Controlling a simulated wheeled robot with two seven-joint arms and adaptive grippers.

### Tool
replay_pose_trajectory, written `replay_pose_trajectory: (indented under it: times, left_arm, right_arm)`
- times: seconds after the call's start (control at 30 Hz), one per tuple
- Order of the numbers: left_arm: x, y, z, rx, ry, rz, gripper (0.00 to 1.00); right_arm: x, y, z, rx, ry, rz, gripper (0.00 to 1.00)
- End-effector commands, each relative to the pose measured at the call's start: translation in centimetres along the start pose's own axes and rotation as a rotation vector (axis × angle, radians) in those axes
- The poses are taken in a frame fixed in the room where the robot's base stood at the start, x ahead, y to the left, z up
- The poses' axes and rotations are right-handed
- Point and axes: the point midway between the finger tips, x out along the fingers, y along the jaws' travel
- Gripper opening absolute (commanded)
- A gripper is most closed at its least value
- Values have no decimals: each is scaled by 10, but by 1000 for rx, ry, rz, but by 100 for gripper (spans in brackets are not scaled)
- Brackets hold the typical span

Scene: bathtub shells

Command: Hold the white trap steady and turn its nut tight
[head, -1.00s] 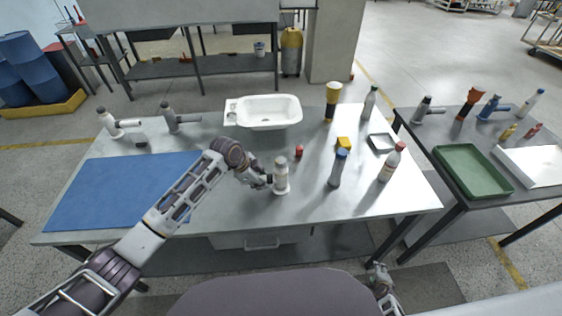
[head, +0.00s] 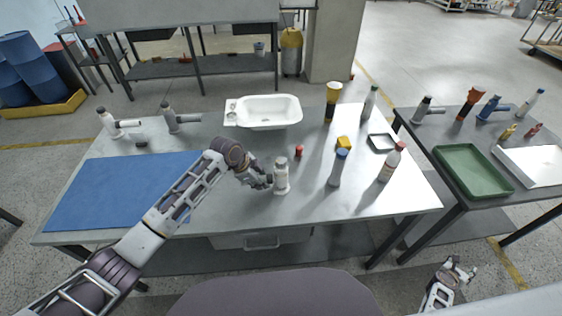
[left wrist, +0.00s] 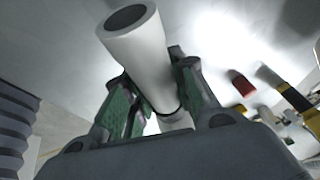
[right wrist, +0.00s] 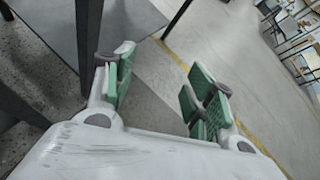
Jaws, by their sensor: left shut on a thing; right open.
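The white trap (head: 282,181) stands upright near the middle of the grey table, with a greyish upper part. My left gripper (head: 268,182) comes at it from the left and is shut on it. In the left wrist view a white tube (left wrist: 143,53) with a dark open end passes between the green-padded fingers (left wrist: 155,100). The nut cannot be made out clearly. My right gripper (head: 458,271) is off the table, low at the right, away from the trap. In the right wrist view its fingers (right wrist: 160,88) are apart with nothing between them.
Behind the trap are a small red piece (head: 299,151) and a white basin (head: 268,110). Bottles, including a blue-capped one (head: 337,170), stand to its right. Two similar pipe pieces (head: 107,122) (head: 172,119) stand back left. A blue mat (head: 120,190) covers the left. A side table holds a green tray (head: 470,170).

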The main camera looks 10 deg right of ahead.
Motion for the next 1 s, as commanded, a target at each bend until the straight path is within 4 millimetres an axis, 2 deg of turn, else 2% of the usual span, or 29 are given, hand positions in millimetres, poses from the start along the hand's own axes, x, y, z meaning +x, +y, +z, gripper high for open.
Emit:
replay_pose_trajectory:
  times: [0.1,0.17,0.27,0.33,0.47,0.67,0.87,1.0]
  left_arm:
    - [0,0,0,0,1,-1,0]
    - [0,0,0,0,1,-1,0]
    - [0,0,0,0,1,-1,0]
    - [0,0,0,0,1,-1,0]
    - [0,0,0,0,1,-1,0]
    - [0,0,0,0,1,-1,0]
    - [0,0,0,0,1,-1,0]
    - [0,0,0,0,1,-1,0]
  right_arm:
    - [4,-20,28,195,-32,-47,55]
    - [5,-26,47,289,-56,-56,55]
    - [4,-22,82,407,-103,-39,55]
    - [2,-12,110,458,-139,-8,55]
    - [-8,18,164,512,-207,75,55]
    - [-39,80,248,534,-313,237,55]
    - [-87,141,322,525,-417,404,55]
    - [-130,182,369,516,-489,523,55]
